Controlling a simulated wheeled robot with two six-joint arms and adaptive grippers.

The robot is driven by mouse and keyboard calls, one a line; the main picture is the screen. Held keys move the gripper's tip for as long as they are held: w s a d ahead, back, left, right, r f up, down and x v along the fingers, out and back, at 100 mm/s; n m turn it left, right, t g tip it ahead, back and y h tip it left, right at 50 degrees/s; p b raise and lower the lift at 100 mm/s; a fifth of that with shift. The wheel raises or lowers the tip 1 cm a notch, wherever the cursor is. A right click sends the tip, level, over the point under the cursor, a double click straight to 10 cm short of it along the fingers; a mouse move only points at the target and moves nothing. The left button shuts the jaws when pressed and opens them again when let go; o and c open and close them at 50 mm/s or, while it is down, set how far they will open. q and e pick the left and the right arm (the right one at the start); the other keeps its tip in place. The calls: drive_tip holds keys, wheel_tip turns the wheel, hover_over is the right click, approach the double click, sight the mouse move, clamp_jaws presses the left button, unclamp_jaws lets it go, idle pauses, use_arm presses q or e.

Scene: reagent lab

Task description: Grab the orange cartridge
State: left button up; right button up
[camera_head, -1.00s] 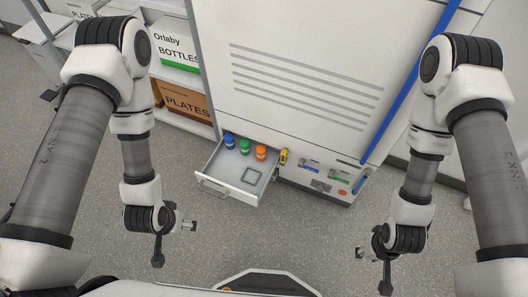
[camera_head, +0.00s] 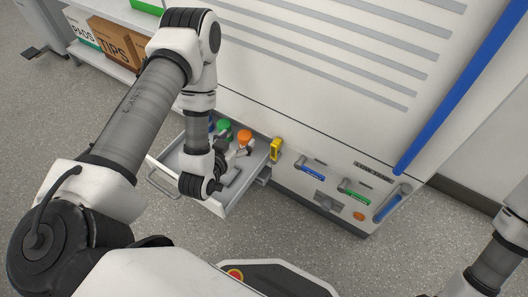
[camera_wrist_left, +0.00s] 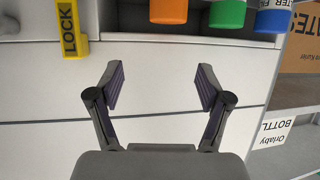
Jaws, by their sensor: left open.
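The orange cartridge (camera_head: 244,135) stands in the open drawer (camera_head: 248,186), at the right end of a row with a green one (camera_head: 223,127) and a blue one, mostly hidden by my arm. My left gripper (camera_head: 238,152) is over the drawer, just in front of the orange cartridge. In the left wrist view the gripper (camera_wrist_left: 161,85) is open with nothing between its fingers. There the orange cartridge (camera_wrist_left: 168,10) is at the top edge, partly cut off, roughly in line with the finger gap and apart from the fingers. My right gripper is out of view.
A yellow LOCK piece (camera_head: 276,148) sits on the cabinet front right of the drawer. Blue and green handles (camera_head: 355,196) are further right. Boxes (camera_head: 115,45) stand on shelves at the back left. The floor in front is clear.

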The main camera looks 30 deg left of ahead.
sight(242, 140)
use_arm(q)
drive_tip(key=f, duration=0.1)
drive_tip(key=f+b, duration=0.1)
drive_tip(key=f, duration=0.2)
drive_tip(key=shift+s+a, duration=0.25)
drive_tip(key=shift+s, duration=0.05)
drive_tip(key=b+x, duration=0.5)
drive_tip(key=x, duration=0.2)
drive_tip(key=shift+w+a+f, duration=0.2)
drive_tip(key=shift+w, duration=0.1)
drive_tip(key=shift+r, duration=0.15)
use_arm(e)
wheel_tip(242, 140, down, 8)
use_arm(q)
drive_tip(key=c, duration=1.3)
